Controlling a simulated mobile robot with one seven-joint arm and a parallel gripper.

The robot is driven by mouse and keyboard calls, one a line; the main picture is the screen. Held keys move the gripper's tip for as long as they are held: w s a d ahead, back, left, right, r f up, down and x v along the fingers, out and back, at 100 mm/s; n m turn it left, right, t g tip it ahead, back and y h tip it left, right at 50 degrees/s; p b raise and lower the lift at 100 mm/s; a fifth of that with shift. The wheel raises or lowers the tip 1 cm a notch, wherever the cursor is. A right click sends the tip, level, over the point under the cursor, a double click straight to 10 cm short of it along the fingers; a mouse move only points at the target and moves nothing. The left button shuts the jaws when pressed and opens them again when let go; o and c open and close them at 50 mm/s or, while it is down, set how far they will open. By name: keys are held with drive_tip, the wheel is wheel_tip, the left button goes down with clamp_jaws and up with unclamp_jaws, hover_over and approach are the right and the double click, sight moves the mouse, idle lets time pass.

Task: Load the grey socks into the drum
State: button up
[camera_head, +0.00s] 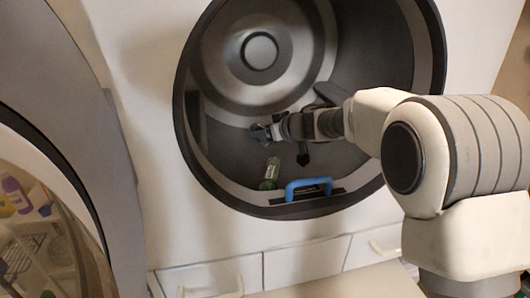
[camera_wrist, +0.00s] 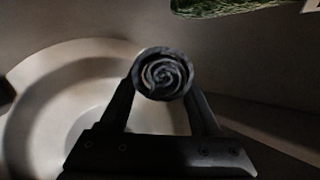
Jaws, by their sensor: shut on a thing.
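The grey socks (camera_wrist: 162,75) are a rolled bundle with a spiral end, pinched between the two fingers of my gripper (camera_wrist: 162,98) in the wrist view. In the head view my gripper (camera_head: 276,130) reaches through the round opening into the drum (camera_head: 350,60). The socks (camera_head: 259,133) show there as a small dark bundle at the gripper's tip, inside the drum. They appear to be above the drum's lower wall; the exact gap cannot be told.
A green item with a pale label (camera_head: 270,173) lies low in the drum, below my gripper; its green part shows in the wrist view (camera_wrist: 225,8). A blue handle (camera_head: 308,188) sits at the opening's lower rim. The open door (camera_head: 75,120) stands left.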

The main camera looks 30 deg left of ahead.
sight(272, 146)
drive_tip(key=shift+f+b, duration=0.9)
drive_tip(key=shift+f, duration=1.45)
drive_tip(key=shift+f, duration=0.1)
drive_tip(key=shift+f, duration=0.15)
drive_tip(key=o, duration=1.4)
drive_tip(key=shift+d+r, duration=0.15)
drive_tip(key=shift+r, duration=0.2)
drive_tip(key=shift+v, duration=3.6)
drive_tip(key=shift+s, duration=0.1)
